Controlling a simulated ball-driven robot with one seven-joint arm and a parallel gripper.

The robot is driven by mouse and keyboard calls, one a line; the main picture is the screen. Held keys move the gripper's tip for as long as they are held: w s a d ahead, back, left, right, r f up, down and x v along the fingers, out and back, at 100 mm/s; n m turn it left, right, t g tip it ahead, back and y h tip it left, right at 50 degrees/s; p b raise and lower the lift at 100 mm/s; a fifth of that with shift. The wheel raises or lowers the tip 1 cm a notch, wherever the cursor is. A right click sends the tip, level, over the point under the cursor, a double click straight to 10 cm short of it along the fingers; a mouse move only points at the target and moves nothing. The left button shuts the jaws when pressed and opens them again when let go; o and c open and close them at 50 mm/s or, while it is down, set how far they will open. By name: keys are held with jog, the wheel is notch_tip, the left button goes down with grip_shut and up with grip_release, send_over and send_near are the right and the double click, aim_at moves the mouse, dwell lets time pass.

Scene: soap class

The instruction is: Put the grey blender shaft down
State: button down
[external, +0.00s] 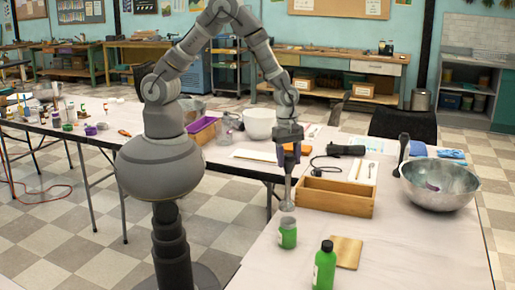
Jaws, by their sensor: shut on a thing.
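My gripper (290,148) is shut on the grey blender shaft (288,188). The shaft hangs upright below the jaws, with its wide bell end lowest. The shaft is at the left side of an open wooden box (335,199) on the white table (420,255).
A steel bowl (439,184) stands at the right. A green bottle (324,266) and a small wooden board (347,252) are in front. A dark tool with a cord (345,150) lies behind the box. The table's front right is clear.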

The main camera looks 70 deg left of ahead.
jog(key=w+d+f+b, duration=0.2)
jog(key=w+d+f, duration=0.2)
jog(key=w, duration=0.2)
jog(key=shift+w, duration=0.15)
dwell(0.4)
jog(key=shift+f, duration=0.1)
jog(key=shift+f, duration=0.15)
jog(key=shift+c, duration=2.1)
grip_release()
